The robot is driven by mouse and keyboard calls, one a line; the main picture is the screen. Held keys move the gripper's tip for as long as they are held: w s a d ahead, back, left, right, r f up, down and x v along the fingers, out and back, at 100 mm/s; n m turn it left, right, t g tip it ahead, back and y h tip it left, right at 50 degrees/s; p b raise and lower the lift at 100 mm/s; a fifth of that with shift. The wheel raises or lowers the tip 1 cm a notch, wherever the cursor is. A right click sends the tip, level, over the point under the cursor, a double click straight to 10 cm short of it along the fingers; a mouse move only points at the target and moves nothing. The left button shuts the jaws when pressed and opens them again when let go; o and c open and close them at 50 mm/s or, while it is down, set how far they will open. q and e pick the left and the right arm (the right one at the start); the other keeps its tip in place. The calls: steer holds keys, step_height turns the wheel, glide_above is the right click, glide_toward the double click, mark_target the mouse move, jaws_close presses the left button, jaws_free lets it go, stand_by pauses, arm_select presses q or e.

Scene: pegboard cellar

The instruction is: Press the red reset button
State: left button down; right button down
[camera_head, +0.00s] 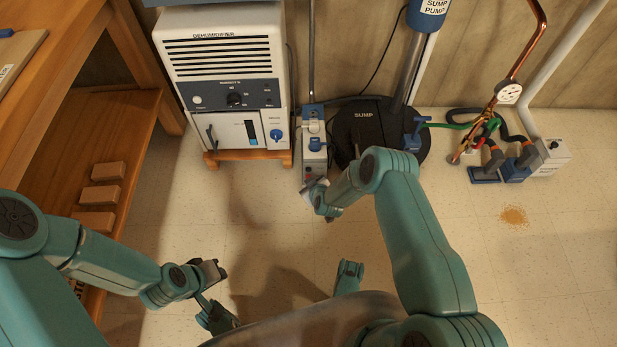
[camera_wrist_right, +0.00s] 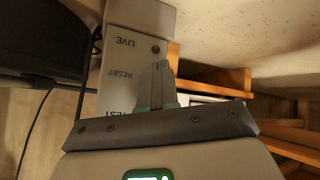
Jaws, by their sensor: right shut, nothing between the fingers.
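A narrow grey outlet box (camera_head: 314,160) stands on the floor between the dehumidifier and the sump pit. In the right wrist view its pale face (camera_wrist_right: 122,75) carries the words LIVE, RESET and TEST, with a small dark round spot near LIVE. My right gripper (camera_head: 310,188) is at the near end of this box. In the right wrist view its fingers (camera_wrist_right: 160,68) are shut and empty, over the face beside the RESET label.
The white dehumidifier (camera_head: 225,75) stands on a wooden stand left of the box. The black sump lid (camera_head: 365,125) with its pump pipe is close on the right. A wooden bench (camera_head: 75,50) fills the left side.

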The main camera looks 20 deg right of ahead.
steer(key=shift+w, duration=0.1)
stand_by(0.3)
steer(key=shift+s+a+p, duration=0.2)
steer(key=shift+s+p, duration=0.25)
steer(key=shift+s, duration=0.3)
steer(key=shift+s, duration=0.1)
steer(key=shift+s+a+p, duration=0.25)
steer(key=shift+s+p, duration=0.2)
steer(key=shift+s, duration=0.3)
steer(key=shift+s+a+p, duration=0.2)
steer(key=shift+s+p, duration=0.25)
steer(key=shift+s, duration=0.35)
steer(key=shift+s+a+p, duration=0.25)
steer(key=shift+s+p, duration=0.2)
steer(key=shift+s, duration=0.3)
